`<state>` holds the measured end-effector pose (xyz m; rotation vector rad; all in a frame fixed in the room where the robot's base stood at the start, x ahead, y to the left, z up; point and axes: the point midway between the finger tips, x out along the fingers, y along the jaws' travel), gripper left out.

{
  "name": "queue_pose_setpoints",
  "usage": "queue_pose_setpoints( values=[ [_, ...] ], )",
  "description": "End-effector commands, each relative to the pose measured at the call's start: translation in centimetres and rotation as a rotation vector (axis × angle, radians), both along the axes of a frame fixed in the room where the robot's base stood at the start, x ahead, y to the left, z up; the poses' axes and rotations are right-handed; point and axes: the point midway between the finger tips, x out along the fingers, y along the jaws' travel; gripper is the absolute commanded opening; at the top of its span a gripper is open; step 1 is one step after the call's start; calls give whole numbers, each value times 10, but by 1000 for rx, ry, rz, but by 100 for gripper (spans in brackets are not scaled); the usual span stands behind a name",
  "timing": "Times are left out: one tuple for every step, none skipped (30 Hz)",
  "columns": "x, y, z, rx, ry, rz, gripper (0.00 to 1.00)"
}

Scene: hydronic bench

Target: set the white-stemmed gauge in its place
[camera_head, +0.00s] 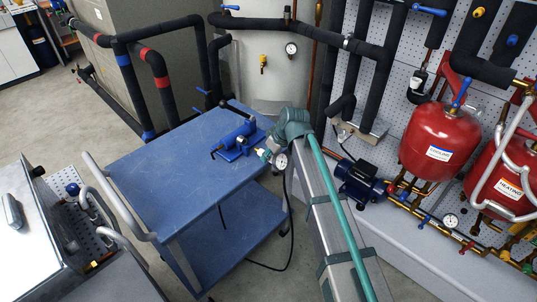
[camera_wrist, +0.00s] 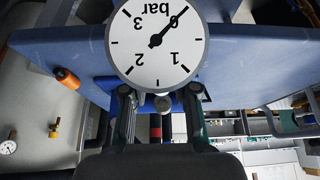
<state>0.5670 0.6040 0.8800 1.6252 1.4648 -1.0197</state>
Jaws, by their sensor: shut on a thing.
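The gauge (camera_wrist: 157,50) has a round white dial marked "bar" and fills the top middle of the wrist view, its lettering upside down. A pale stem end (camera_wrist: 163,103) shows below the dial, between the fingers. My gripper (camera_wrist: 160,95) is shut on the gauge. In the head view the gauge (camera_head: 281,160) is small, with my gripper (camera_head: 270,153) over the right side of the blue cart (camera_head: 160,165). A blue bench device (camera_head: 238,140) with a cylinder stands on the cart just left of the gauge. I cannot tell whether they touch.
A pale tank (camera_head: 270,75) with another gauge (camera_head: 291,49) stands behind the cart. Red vessels (camera_head: 438,140), a blue pump (camera_head: 360,182) and a manifold gauge (camera_head: 450,220) are at right. A black cable hangs beside the cart. The cart's left top is clear.

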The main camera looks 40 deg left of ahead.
Motion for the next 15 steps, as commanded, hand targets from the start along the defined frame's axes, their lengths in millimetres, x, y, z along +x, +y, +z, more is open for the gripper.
queue_pose_setpoints(
  values=[
    [0,2,0,0,0,0,0],
    [1,3,0,0,0,1,0],
    [1,5,0,0,0,1,0],
    [1,6,0,0,0,1,0],
    [1,8,0,0,0,1,0],
    [1,11,0,0,0,1,0],
    [2,13,0,0,0,1,0],
    [2,15,0,0,0,1,0],
    [3,18,0,0,0,1,0],
    [3,21,0,0,0,1,0],
    [3,24,0,0,0,0,0],
    [4,28,0,0,0,0,0],
    [4,31,0,0,0,0,0],
    [5,34,0,0,0,0,0],
    [5,38,0,0,0,1,0]
  ],
)
